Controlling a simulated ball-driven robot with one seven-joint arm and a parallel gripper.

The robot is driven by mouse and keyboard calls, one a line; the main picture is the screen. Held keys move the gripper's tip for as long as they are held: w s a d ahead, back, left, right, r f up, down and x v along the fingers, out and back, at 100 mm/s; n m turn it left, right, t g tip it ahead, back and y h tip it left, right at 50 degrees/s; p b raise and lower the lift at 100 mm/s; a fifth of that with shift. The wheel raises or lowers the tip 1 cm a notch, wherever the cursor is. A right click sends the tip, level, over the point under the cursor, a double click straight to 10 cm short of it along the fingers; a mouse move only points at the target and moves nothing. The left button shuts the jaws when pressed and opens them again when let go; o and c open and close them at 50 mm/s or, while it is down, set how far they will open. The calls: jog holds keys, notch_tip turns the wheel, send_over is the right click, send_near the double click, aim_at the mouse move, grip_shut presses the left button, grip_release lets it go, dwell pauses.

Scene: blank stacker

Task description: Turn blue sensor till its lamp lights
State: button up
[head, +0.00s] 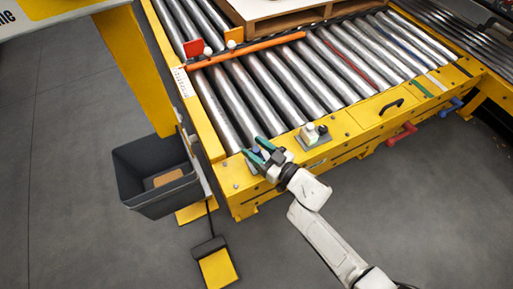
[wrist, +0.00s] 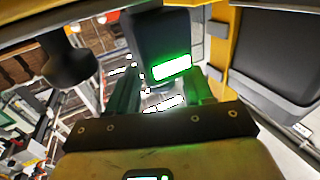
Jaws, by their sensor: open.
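The blue sensor (head: 256,150) sits at the near left corner of the yellow conveyor frame, small and largely hidden by my gripper in the head view. In the wrist view the sensor (wrist: 158,28) is a dark blue-grey block ahead of my fingers. Its lamp (wrist: 172,67) glows bright green, and green light falls on the right finger. My gripper (head: 259,153) has teal fingers, spread apart on either side of the sensor. In the wrist view my gripper (wrist: 163,88) is open with a gap between the fingers. I cannot tell whether either finger touches the sensor.
A grey device on a plate (head: 314,135) stands to the right on the frame. Metal rollers (head: 285,85) lie behind, with an orange bar (head: 245,51) across them. A dark bin (head: 155,205) and yellow pedal (head: 218,268) are at left. The floor in front is clear.

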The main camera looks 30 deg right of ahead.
jog(key=shift+s+d+r+p, duration=0.1)
jog(key=shift+s+d+p, duration=0.2)
jog(key=shift+s, duration=0.1)
jog(key=p+v, duration=0.3)
jog(key=v, duration=0.6)
jog(key=shift+s, duration=0.45)
